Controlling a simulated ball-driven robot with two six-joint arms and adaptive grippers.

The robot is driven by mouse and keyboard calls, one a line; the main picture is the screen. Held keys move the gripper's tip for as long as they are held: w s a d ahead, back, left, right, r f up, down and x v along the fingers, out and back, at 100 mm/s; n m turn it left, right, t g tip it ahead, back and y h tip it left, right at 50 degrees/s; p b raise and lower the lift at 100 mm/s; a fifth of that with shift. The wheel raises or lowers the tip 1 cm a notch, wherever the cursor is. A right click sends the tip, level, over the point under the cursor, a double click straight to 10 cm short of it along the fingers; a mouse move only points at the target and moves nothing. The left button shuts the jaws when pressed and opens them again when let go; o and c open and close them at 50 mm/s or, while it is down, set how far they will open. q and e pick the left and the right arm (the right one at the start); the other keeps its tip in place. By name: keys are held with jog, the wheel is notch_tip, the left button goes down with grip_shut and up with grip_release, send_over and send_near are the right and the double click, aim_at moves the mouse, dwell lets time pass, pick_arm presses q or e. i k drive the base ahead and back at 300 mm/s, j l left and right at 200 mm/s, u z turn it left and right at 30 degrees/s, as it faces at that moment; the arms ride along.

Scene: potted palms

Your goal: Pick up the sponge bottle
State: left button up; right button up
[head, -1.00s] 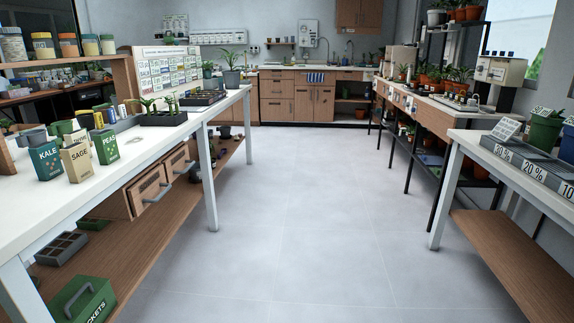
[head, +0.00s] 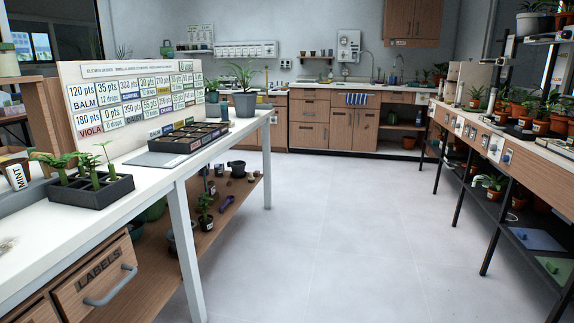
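I cannot make out a sponge bottle with certainty in the head view. A small upright bottle-like shape (head: 420,118) stands in the open shelf of the back counter, too small to identify. Neither of my grippers shows in the head view.
A white bench (head: 150,178) on the left holds a seedling tray (head: 92,192), a black cell tray (head: 188,139) and a price board (head: 82,72). A right bench (head: 545,147) carries pots. A back counter with a sink (head: 375,85) closes the room. The tiled floor (head: 330,230) between is clear.

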aim_at(224, 106)
jog(key=i+l+u, duration=0.2)
jog(key=i+u, duration=0.15)
jog(key=i, duration=0.2)
jog(key=i+l+u, duration=0.35)
jog(key=i+l, duration=0.05)
jog(key=i, duration=0.15)
